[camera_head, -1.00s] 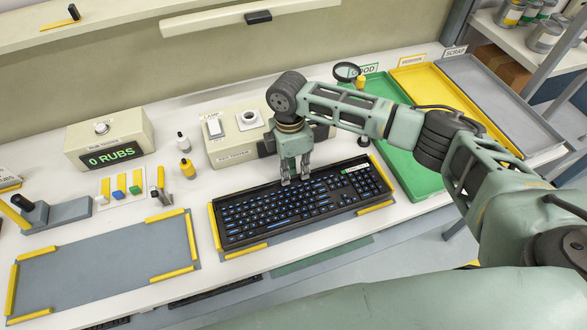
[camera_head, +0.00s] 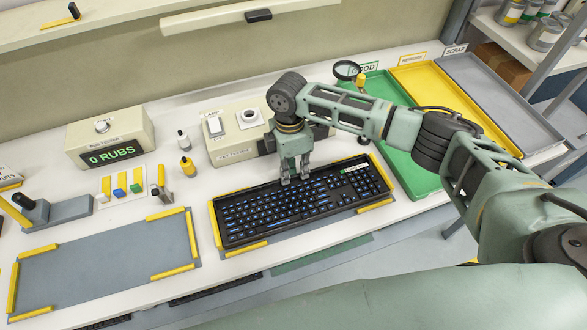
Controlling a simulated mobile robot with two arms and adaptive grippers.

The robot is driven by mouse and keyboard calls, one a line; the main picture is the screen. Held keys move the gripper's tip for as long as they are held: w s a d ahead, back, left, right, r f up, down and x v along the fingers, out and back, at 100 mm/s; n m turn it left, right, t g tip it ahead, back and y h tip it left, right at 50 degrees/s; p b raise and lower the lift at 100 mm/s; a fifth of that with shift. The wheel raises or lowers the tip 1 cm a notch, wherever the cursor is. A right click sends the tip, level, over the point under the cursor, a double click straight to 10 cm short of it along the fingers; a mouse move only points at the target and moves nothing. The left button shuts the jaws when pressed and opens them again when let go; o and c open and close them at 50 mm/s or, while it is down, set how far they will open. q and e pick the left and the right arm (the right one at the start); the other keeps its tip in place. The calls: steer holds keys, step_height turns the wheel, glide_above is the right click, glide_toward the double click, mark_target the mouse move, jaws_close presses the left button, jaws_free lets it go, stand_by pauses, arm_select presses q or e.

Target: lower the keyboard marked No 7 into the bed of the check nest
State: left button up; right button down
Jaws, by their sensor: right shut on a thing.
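The black keyboard (camera_head: 260,215) with blue-lit keys lies over the check nest, a grey bed with yellow corner guides (camera_head: 246,249). A small white and green label (camera_head: 355,168) sits at its upper right; its number is too small to read. My right gripper (camera_head: 294,182) points down at the keyboard's back edge and is shut on it near the middle. The keyboard looks level and within the guides; I cannot tell whether it touches the bed. My left gripper is not in view.
An empty nest with yellow guides (camera_head: 105,262) lies at left. A rub tester (camera_head: 110,138) reading 0 RUBS, small bottles (camera_head: 187,167) and a beige box (camera_head: 225,150) stand behind. Green (camera_head: 415,172), yellow (camera_head: 445,95) and grey (camera_head: 500,100) trays lie at right.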

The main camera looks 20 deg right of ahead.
steer(key=shift+s+f, duration=0.15)
steer(key=shift+f, duration=0.05)
steer(key=c, duration=1.8)
jaws_free()
step_height(320, 180, up, 7)
steer(key=p, duration=0.7)
steer(key=shift+r, duration=0.1)
